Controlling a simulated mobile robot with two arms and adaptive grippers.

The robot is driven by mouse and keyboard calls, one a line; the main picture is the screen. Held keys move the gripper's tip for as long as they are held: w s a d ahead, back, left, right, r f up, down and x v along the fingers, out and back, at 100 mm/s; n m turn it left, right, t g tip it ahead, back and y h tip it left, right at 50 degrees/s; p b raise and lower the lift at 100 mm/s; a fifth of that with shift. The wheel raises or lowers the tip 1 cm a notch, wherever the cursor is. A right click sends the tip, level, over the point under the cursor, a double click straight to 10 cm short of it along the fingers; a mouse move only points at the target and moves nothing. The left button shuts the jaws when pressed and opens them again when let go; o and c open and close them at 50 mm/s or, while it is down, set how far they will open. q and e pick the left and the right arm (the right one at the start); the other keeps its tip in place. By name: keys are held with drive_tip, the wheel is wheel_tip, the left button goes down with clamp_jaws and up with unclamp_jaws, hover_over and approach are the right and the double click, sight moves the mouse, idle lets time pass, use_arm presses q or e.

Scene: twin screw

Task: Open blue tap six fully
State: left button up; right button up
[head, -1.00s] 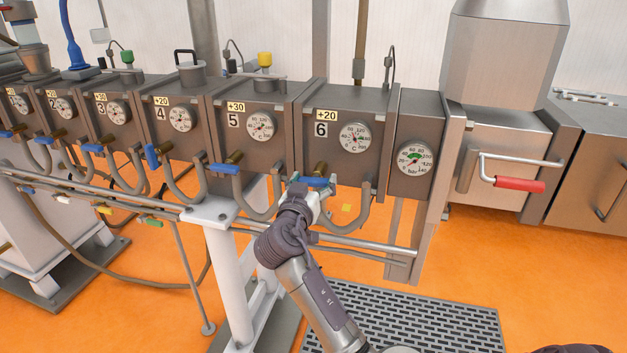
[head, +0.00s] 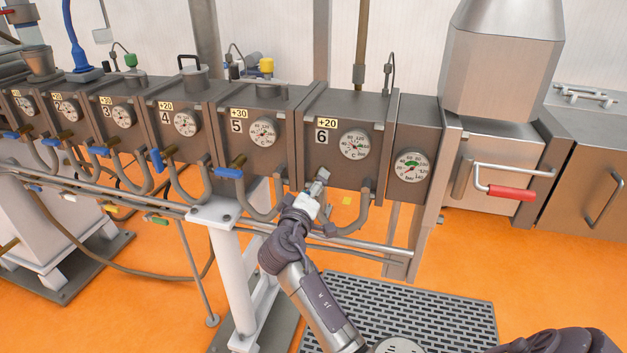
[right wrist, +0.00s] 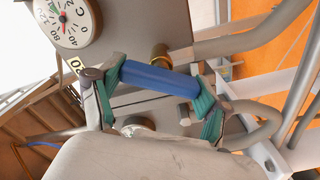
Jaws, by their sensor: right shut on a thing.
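The station marked 6 (head: 321,137) is at the right end of the row in the head view. My right gripper (head: 321,186) is at its tap, below the gauge. In the right wrist view the blue handle of tap six (right wrist: 160,79) spans between the two green-padded fingers of my right gripper (right wrist: 160,95), which is shut on it. The brass valve (right wrist: 160,55) shows just behind the handle. In the head view my gripper hides the handle. My left gripper is not in view.
The blue handle of tap five (head: 228,172) lies crosswise to the left. A curved pipe (head: 356,222) and a horizontal rail (head: 365,246) run close to my right gripper. A red-handled door lever (head: 511,193) is further right.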

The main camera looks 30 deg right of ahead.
drive_tip(key=n+p, duration=0.2)
drive_tip(key=n, duration=0.2)
drive_tip(key=shift+r+p, duration=0.1)
drive_tip(key=shift+p, duration=0.25)
drive_tip(key=shift+f+n+p, duration=0.2)
drive_tip(key=shift+n+p, duration=0.45)
drive_tip(key=shift+n, duration=0.55)
drive_tip(key=o, duration=1.1)
drive_tip(key=shift+a, duration=0.1)
drive_tip(key=v, duration=1.2)
drive_tip(key=shift+f, duration=0.15)
